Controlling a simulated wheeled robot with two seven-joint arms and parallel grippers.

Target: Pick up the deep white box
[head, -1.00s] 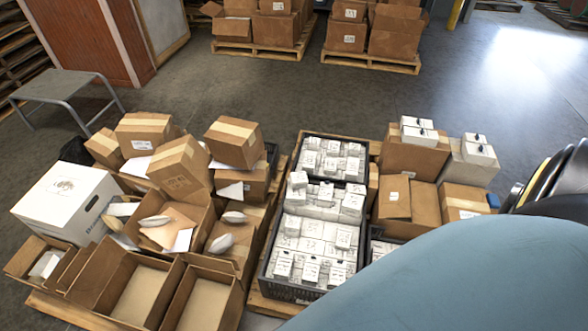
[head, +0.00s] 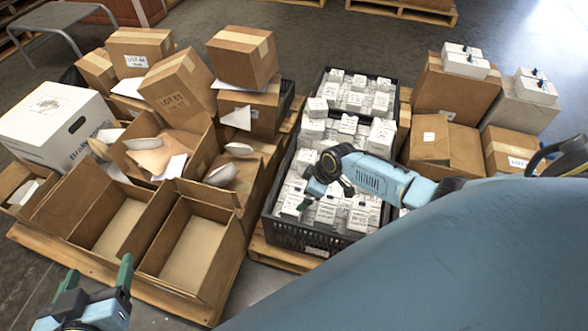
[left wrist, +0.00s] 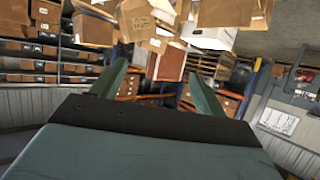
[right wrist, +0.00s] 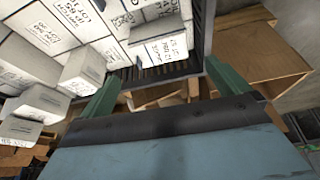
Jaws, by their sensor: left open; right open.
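A large white box (head: 62,122) with a dark handle hole and lettering stands at the far left of the left pallet load in the head view. A white box (left wrist: 210,36) also shows in the left wrist view. Several small white labelled boxes (head: 352,128) fill the black crates (head: 300,238); some show in the right wrist view (right wrist: 98,20). I cannot tell which one is the deep one. My left gripper (head: 98,273) is open and empty at the lower left, before the brown cartons. My right gripper (head: 312,195) is open over the front black crate.
Open, empty brown cartons (head: 118,228) line the front of the left pallet (head: 45,252). Closed cartons (head: 176,86) are stacked behind them. More cartons (head: 452,88) with white boxes on top stand at the right. Grey floor (head: 262,292) shows between my arms.

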